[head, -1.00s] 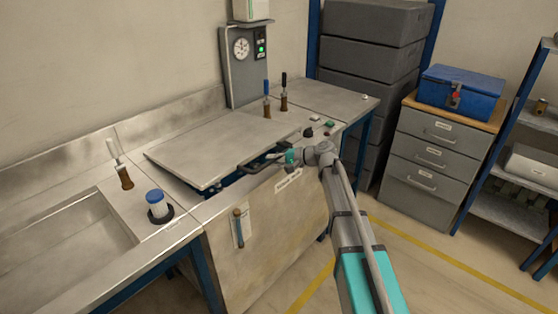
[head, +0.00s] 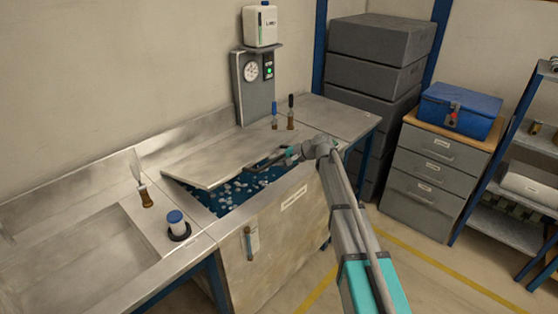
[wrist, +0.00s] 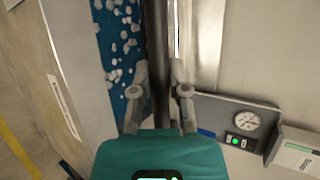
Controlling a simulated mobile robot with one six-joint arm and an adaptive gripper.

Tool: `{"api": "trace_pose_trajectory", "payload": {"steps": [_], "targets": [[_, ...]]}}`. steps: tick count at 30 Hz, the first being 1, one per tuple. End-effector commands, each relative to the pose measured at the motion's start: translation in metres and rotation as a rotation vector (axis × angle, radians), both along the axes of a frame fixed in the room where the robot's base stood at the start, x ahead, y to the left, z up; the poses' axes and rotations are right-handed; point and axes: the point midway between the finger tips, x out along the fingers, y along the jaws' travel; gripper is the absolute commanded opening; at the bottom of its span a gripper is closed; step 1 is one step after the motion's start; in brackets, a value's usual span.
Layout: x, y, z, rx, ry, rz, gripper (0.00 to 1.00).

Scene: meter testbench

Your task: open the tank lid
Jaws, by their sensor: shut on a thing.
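The tank lid (head: 215,162) is a flat metal plate, tilted up at its front edge and partly raised over the tank. Below it the tank opening (head: 238,192) shows dark blue with many pale round bits; these also show in the wrist view (wrist: 119,45). My gripper (head: 290,155) is at the lid's front edge, shut on the dark bar handle (head: 265,163). In the wrist view my gripper (wrist: 160,80) has its two fingers on either side of the handle bar (wrist: 157,40). The lid's back edge is not clearly visible.
Left of the tank are a sink (head: 70,245), a blue-capped jar (head: 178,225) and a brush (head: 143,190). Behind stands a gauge panel (head: 255,85) with a white canister (head: 260,25). Two handled tools (head: 283,112) stand near the lid's far right.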

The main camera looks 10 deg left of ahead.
Motion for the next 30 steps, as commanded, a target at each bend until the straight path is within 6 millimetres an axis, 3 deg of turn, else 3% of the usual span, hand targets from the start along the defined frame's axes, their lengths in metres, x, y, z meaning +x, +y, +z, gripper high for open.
{"api": "trace_pose_trajectory", "payload": {"steps": [1, 30], "targets": [[0.001, 0.004, 0.012, -0.006, 0.005, 0.004, 0.0], [0.025, 0.041, 0.101, -0.139, 0.088, 0.001, 0.0]]}}
